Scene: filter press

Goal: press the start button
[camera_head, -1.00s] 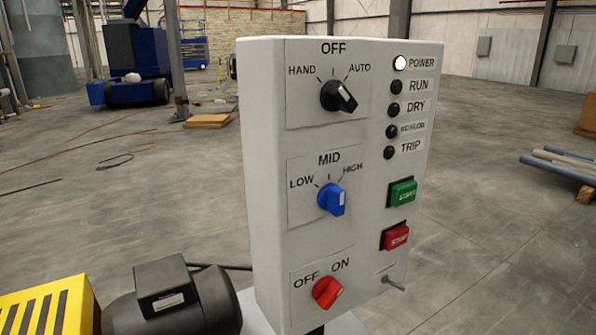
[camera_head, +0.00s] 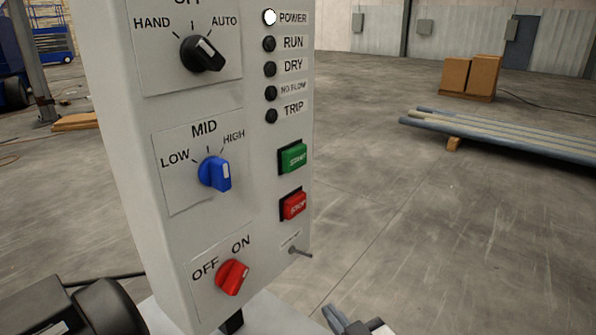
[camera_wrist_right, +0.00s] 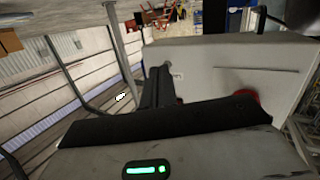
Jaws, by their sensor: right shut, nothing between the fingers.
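The green START button (camera_head: 293,158) is on the right side of the grey control panel (camera_head: 130,110), above the red STOP button (camera_head: 293,205). Nothing covers the START button in the head view. My right gripper (camera_head: 338,320) enters at the bottom edge, below and right of both buttons and apart from the panel; only its tip part shows. In the right wrist view its dark fingers (camera_wrist_right: 157,88) are shut and empty, with the pale panel (camera_wrist_right: 220,60) beyond. A red part shows there behind the gripper body; I cannot tell which control it is. My left gripper is not in view.
The panel also carries a black knob (camera_head: 203,53), a blue knob (camera_head: 214,173), a red OFF/ON knob (camera_head: 232,277) and a small toggle lever (camera_head: 300,252). The POWER lamp (camera_head: 270,17) is lit white. Pipes (camera_head: 500,135) lie far right; floor between is clear.

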